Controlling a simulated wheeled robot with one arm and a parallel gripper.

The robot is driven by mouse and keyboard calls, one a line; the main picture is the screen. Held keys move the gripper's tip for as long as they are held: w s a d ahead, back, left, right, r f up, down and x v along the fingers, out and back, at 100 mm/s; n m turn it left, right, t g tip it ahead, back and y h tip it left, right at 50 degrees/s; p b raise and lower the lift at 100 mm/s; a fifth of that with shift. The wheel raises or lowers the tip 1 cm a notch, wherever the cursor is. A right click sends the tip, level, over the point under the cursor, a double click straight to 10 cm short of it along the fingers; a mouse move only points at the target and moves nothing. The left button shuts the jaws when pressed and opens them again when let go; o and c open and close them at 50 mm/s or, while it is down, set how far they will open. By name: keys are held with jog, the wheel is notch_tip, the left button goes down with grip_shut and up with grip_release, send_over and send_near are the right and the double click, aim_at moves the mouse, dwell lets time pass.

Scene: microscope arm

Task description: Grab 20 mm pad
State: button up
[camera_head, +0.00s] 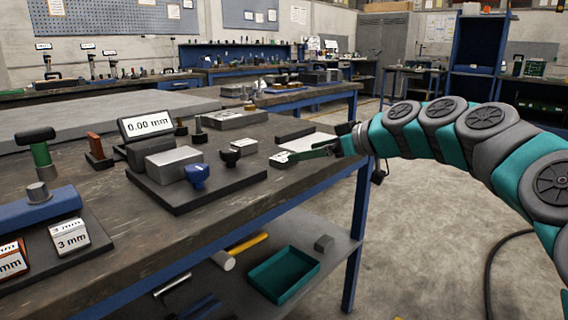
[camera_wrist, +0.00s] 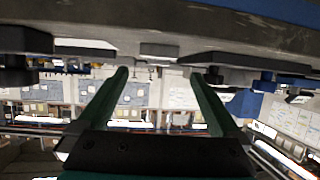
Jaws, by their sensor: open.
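A small dark block with a pale top label (camera_head: 281,160) lies near the right front edge of the workbench; its text is too small to read, so I cannot confirm it is the 20 mm pad. In the wrist view, which is upside down, the two fingers of my gripper (camera_wrist: 159,75) are wide apart with nothing held. A pale small block (camera_wrist: 159,50) shows ahead between the fingertips. I cannot tell whether any finger touches it.
A dark plate (camera_head: 215,195) with a grey block, a blue knob and a black knob stands left of the gripper. A 0.00 mm display (camera_head: 147,125) stands behind it. A 3 mm block (camera_head: 70,237) is at far left. A white sheet (camera_head: 308,142) lies behind my fingers.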

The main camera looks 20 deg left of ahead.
aim_at(285, 157)
jog(key=p+x, duration=0.1)
jog(key=x, duration=0.6)
jog(key=shift+w+f, duration=0.2)
jog(key=shift+f, duration=0.05)
jog(key=shift+c, duration=0.4)
grip_shut()
